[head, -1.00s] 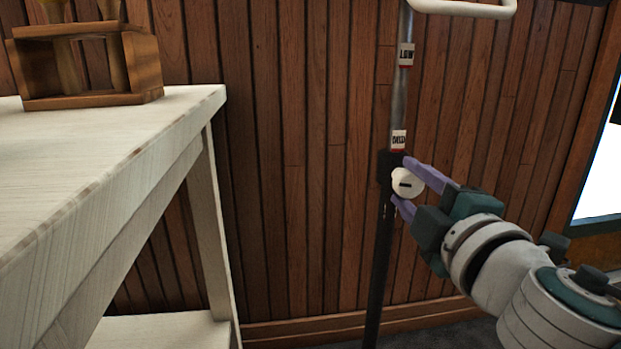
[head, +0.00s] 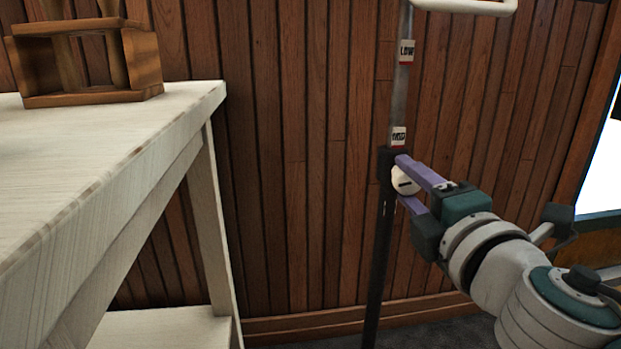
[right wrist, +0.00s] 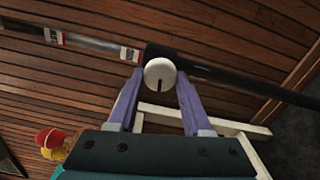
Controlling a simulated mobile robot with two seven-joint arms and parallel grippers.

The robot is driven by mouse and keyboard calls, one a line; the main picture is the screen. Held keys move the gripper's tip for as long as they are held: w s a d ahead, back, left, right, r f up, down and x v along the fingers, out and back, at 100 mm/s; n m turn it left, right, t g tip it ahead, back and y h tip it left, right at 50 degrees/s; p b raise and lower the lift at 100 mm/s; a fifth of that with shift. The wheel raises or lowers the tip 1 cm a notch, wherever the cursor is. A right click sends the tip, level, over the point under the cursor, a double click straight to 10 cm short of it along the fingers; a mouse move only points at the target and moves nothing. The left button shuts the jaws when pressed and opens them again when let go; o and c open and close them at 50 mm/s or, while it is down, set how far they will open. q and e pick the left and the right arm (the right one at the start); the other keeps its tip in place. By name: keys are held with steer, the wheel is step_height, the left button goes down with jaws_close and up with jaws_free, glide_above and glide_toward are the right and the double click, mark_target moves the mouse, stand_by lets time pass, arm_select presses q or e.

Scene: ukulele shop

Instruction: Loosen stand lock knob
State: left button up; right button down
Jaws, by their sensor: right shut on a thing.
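The stand is an upright pole with a black lower tube (head: 379,255) and a grey upper tube (head: 402,95). A round white lock knob (head: 403,181) with a dark slot mark sits near the top of the black tube. My right gripper (head: 403,180) has its purple fingers on opposite sides of the knob and is shut on it. In the right wrist view the knob (right wrist: 160,73) shows between the two fingertips (right wrist: 160,80), its slot facing the camera. My left gripper is not in view.
The grey tube carries a LOW label (head: 406,52) and another label (head: 398,136) just above the black tube. A white bar (head: 465,6) crosses at the top. A pale wooden table (head: 110,140) with a wooden rack (head: 85,65) stands at left. A plank wall (head: 300,150) lies behind.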

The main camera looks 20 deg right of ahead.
steer(key=shift+c, duration=1.8)
jaws_free()
steer(key=b+v, duration=0.1)
steer(key=v, duration=0.9)
steer(key=shift+d, duration=0.1)
